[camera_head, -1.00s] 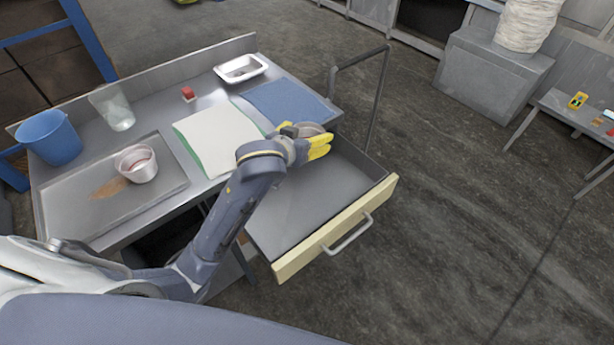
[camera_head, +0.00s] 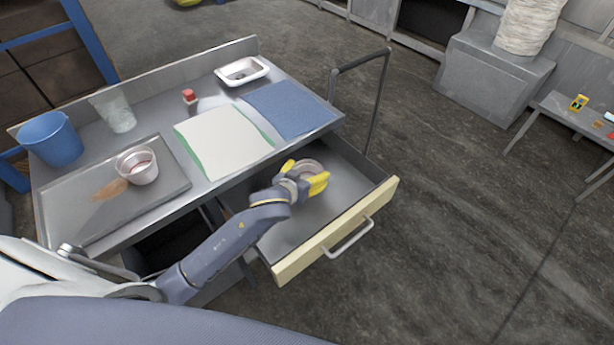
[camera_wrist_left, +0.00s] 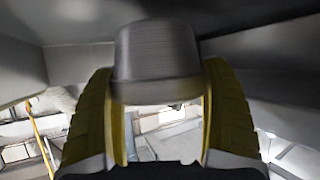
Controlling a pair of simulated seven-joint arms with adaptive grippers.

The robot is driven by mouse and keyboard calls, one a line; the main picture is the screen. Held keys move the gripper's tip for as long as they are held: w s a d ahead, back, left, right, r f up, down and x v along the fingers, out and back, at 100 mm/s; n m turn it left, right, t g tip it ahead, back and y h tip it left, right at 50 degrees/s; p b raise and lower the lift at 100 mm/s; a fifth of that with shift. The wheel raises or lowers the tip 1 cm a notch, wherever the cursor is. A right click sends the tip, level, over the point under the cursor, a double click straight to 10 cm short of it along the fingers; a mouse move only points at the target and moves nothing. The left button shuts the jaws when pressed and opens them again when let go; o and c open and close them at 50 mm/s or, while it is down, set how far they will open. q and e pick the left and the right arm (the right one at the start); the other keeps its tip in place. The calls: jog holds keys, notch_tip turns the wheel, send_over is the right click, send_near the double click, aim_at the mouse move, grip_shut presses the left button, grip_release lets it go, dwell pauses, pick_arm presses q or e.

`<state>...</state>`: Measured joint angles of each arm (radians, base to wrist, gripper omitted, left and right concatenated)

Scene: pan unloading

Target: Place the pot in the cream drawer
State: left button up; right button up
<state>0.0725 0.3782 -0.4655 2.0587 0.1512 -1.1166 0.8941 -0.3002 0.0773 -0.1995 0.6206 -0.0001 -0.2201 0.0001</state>
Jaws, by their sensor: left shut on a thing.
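The pot (camera_head: 312,167) is a small grey round vessel, partly hidden by the gripper in the head view. In the left wrist view the grey pot (camera_wrist_left: 158,52) sits between the yellow fingers. My left gripper (camera_head: 308,178) is shut on it, over the back part of the open drawer. The drawer (camera_head: 338,231) has a cream front with a metal handle and a grey interior that looks otherwise empty. I cannot tell whether the pot touches the drawer floor. My right gripper is not in view.
The metal table holds a white sheet (camera_head: 222,141), a blue cloth (camera_head: 288,108), a white dish (camera_head: 241,71), a red-topped item (camera_head: 189,97), a clear cup (camera_head: 118,115), a blue bucket (camera_head: 50,139) and a bowl (camera_head: 137,166) on a grey board. A rail (camera_head: 376,110) stands behind the drawer.

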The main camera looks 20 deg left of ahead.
pick_arm(q)
jog(key=shift+f, duration=0.8)
jog(key=shift+f, duration=0.1)
jog(key=o, duration=1.1)
jog(key=shift+v, duration=3.8)
